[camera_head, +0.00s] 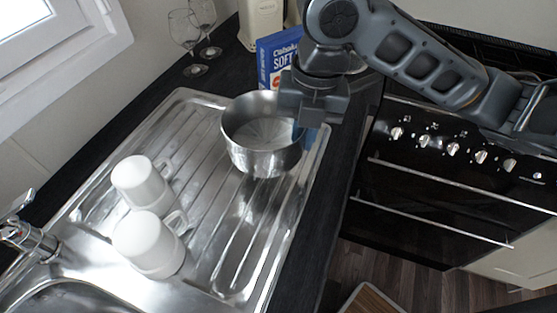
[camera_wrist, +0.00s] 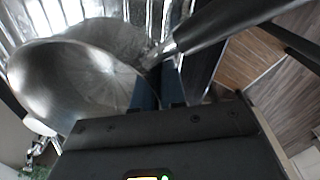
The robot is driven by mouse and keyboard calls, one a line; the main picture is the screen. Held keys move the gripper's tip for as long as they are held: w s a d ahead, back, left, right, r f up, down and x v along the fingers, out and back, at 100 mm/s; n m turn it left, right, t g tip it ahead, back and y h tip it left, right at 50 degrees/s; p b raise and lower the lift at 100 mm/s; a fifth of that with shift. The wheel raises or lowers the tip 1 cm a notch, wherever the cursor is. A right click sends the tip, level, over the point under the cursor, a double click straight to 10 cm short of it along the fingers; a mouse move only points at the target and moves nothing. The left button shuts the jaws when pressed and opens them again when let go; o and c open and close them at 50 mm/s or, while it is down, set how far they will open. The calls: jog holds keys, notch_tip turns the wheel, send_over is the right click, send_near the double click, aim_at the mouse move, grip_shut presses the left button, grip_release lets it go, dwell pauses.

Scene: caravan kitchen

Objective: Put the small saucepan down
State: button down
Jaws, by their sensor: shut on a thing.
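The small saucepan (camera_head: 262,152) is a shiny steel pan, upright and empty, over the far right end of the ribbed steel draining board (camera_head: 213,190). I cannot tell whether its base touches the board. My gripper (camera_head: 299,128) is at the pan's right side, shut on it near where the handle joins. In the wrist view, the saucepan (camera_wrist: 75,80) fills the left, and its dark handle (camera_wrist: 225,22) runs to the upper right past my gripper (camera_wrist: 160,85). The handle is mostly hidden behind my gripper in the head view.
A blue box (camera_head: 278,55) and wine glasses (camera_head: 186,40) stand behind. The cooker (camera_head: 440,165) is to the right. The board's middle is clear.

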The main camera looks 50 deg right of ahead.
aim_at(281, 149)
jog(key=w+a+f, duration=0.2)
jog(key=a, duration=0.1)
jog(key=shift+a+f, duration=0.15)
jog(key=shift+a, duration=0.05)
jog(key=shift+f+b, duration=0.5)
jog(key=shift+f, duration=1.55)
jog(key=shift+f, duration=0.1)
jog(key=c, duration=1.2)
grip_release()
jog(key=r+p, duration=0.1)
jog(key=r, duration=0.3)
jog(key=r+p, duration=0.1)
jog(key=r, duration=0.3)
jog(key=r+p, duration=0.1)
jog(key=r, duration=0.3)
jog(key=shift+s+d+r, duration=0.1)
jog(key=shift+s+d, duration=0.2)
